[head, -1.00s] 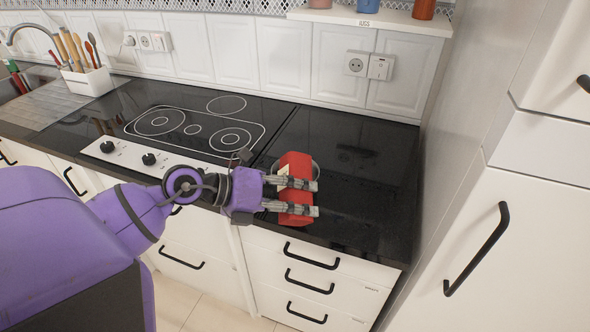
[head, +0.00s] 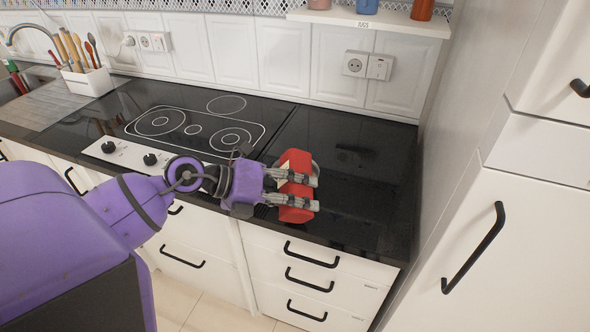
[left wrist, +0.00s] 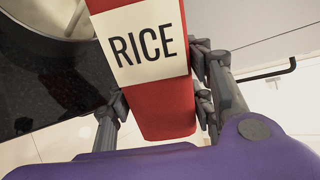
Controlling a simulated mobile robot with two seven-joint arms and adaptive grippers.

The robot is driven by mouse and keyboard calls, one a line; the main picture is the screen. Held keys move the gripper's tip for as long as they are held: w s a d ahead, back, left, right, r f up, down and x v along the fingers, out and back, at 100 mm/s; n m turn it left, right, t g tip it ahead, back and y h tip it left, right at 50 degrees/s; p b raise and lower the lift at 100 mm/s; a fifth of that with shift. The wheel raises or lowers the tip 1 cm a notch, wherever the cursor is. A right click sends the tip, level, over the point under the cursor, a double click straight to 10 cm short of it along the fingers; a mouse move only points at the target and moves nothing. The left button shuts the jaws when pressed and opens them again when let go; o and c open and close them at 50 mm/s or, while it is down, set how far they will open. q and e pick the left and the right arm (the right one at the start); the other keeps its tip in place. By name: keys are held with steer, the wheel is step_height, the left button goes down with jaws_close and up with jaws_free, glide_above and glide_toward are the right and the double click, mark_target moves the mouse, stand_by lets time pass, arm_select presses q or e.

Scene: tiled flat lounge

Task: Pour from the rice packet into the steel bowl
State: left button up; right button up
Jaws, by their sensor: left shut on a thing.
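The rice packet (head: 296,160) is red, with a cream label reading RICE that faces the left wrist camera (left wrist: 145,45). My left gripper (head: 314,193) is shut on it, one finger on each side, over the front part of the dark counter right of the hob. The steel bowl (left wrist: 30,33) shows in part at the top left of the left wrist view, beside the packet. In the head view the packet and fingers hide nearly all of it. I cannot tell whether rice is leaving the packet. My right gripper is not in view.
The black hob (head: 190,125) lies left of the packet. A tall white cabinet (head: 470,190) bounds the counter on the right. The dark counter (head: 365,180) is clear between packet and cabinet. A white utensil holder (head: 88,82) stands at the far left.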

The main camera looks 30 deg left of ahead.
arm_select(q)
steer(key=shift+r, duration=0.3)
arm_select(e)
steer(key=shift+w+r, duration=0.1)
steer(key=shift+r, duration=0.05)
arm_select(q)
steer(key=shift+w+a+n+g+h+p, duration=0.4)
steer(key=shift+w+n+g+p, duration=0.15)
steer(key=shift+w+n+g, duration=0.05)
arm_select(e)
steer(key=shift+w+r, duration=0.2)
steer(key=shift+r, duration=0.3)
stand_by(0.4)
arm_select(q)
steer(key=shift+w+r+p, duration=0.1)
steer(key=shift+r+p, duration=0.35)
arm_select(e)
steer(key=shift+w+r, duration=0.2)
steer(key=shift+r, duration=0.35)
arm_select(q)
steer(key=shift+a+r+n+g+p, duration=0.1)
steer(key=shift+r+n+g+p, duration=0.3)
steer(key=shift+n+g, duration=0.1)
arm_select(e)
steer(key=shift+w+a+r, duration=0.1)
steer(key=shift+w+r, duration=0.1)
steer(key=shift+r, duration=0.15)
arm_select(q)
steer(key=shift+f, duration=0.1)
